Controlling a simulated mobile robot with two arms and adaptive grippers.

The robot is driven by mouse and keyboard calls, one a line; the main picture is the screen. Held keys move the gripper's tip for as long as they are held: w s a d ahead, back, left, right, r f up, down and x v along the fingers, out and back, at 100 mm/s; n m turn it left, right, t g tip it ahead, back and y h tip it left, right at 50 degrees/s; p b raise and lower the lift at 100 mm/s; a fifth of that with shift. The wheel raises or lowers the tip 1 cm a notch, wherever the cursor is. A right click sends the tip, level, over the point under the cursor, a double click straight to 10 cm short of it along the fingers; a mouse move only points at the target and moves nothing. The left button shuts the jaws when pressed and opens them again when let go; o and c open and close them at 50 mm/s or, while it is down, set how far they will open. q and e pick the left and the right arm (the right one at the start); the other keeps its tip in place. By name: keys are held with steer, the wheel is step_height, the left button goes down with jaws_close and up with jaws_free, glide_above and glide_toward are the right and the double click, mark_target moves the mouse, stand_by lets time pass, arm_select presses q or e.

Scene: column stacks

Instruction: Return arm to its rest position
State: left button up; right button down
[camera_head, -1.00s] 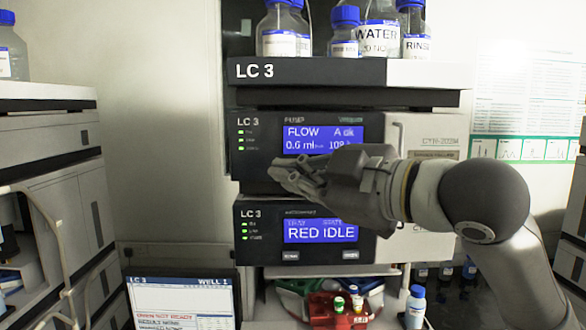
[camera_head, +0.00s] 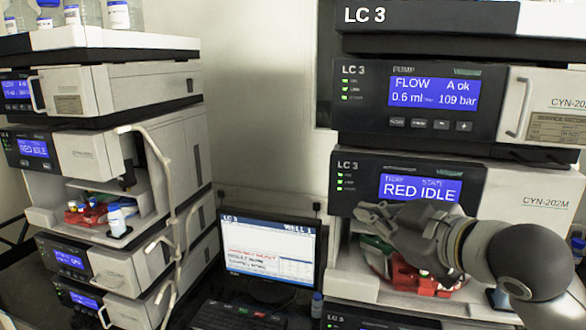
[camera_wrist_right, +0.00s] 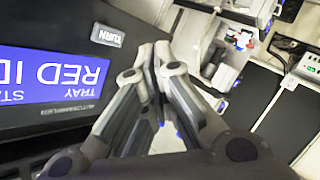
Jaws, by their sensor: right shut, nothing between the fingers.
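My right gripper (camera_head: 372,212) is shut and empty. In the head view its arm comes in from the right, and the gripper is in front of the LC 3 stack's lower module (camera_head: 350,180), whose screen reads RED IDLE. It covers part of that module's lower edge. In the right wrist view the closed fingers (camera_wrist_right: 152,62) point away from the camera, beside the RED IDLE screen (camera_wrist_right: 45,78). I cannot tell the gap between the gripper and the module's front. My left gripper is not in view.
Below the gripper is a red tray (camera_head: 418,282) in the open bay. A monitor (camera_head: 270,250) and a keyboard (camera_head: 237,317) stand between the two stacks. The left stack has a hanging pale tube (camera_head: 165,215) and bottles on top (camera_head: 84,12). Bare wall lies between the stacks higher up.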

steer(key=s+d+f+m+g+h, duration=0.1)
steer(key=s+f+m+g+h, duration=0.2)
steer(key=f, duration=1.1)
steer(key=s+d+f+m+g, duration=0.1)
steer(key=s+f+m, duration=0.25)
steer(key=f, duration=0.95)
steer(key=s+d+f+m+g+h, duration=0.2)
steer(key=s+d+f+g, duration=0.1)
steer(key=s+f, duration=0.65)
steer(key=s+d+f+m+g+h, duration=0.25)
steer(key=s+f, duration=0.45)
steer(key=s, duration=0.5)
step_height(320, 180, down, 30)
steer(key=g+b, duration=0.2)
steer(key=b, duration=0.2)
steer(key=s+d+f+b, duration=0.2)
steer(key=s+f+b, duration=0.2)
steer(key=s+f, duration=1.3)
step_height(320, 180, down, 4)
steer(key=shift+s+d+r+n+g+y, duration=0.2)
steer(key=shift+d+r+n+g+y, duration=0.1)
steer(key=shift+n+g+y, duration=0.1)
